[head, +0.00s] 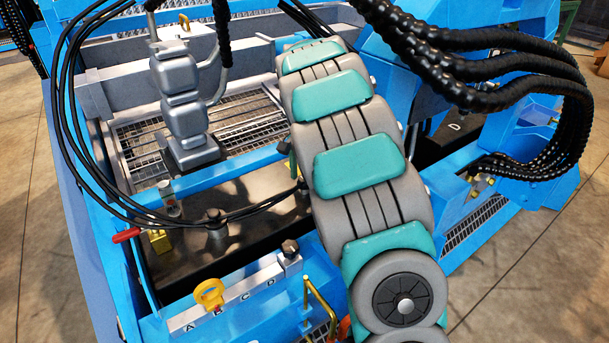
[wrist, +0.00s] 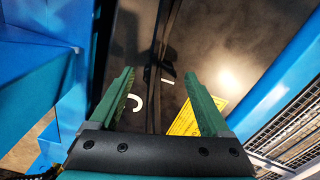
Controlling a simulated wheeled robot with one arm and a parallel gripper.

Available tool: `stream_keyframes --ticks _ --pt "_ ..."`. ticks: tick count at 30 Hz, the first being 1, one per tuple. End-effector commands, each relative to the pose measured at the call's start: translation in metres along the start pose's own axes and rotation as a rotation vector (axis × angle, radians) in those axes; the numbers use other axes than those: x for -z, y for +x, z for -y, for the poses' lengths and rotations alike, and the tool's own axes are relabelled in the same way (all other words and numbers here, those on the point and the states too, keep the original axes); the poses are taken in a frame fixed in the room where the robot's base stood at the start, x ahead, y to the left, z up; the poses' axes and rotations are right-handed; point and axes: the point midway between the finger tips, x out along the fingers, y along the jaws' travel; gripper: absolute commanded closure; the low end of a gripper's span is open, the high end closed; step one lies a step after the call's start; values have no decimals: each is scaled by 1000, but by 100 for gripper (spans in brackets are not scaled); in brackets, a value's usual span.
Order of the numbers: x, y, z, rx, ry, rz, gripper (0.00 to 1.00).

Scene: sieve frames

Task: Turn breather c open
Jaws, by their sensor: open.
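My gripper (wrist: 161,76) is open in the wrist view, its two green fingers apart with nothing held between them. Past the fingertips lies a dark, glossy panel (wrist: 215,50) with a white letter C (wrist: 136,103) by the left finger. A small dark fitting (wrist: 168,73) shows between the fingers beside dark hoses. It may be breather c, but I cannot tell its shape or its turn position. In the head view my gripper is hidden behind my arm. A black round cap (head: 216,219) stands on the dark top at left, its letter not readable.
A blue frame post (wrist: 45,60) is close on the left of the wrist view. A blue rail (wrist: 280,75) and mesh grating (wrist: 295,130) are on the right. A yellow label (wrist: 198,118) lies by the right finger. Black hoses (head: 75,130) loop across the machine.

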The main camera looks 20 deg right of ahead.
Motion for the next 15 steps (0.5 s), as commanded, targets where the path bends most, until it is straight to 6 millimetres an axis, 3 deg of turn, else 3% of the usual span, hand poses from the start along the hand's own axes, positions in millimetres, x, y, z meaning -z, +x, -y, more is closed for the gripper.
stream_keyframes --ticks 6,15 --pt "0 0 0 0 0 0 19" --pt "0 0 0 0 0 1 53"
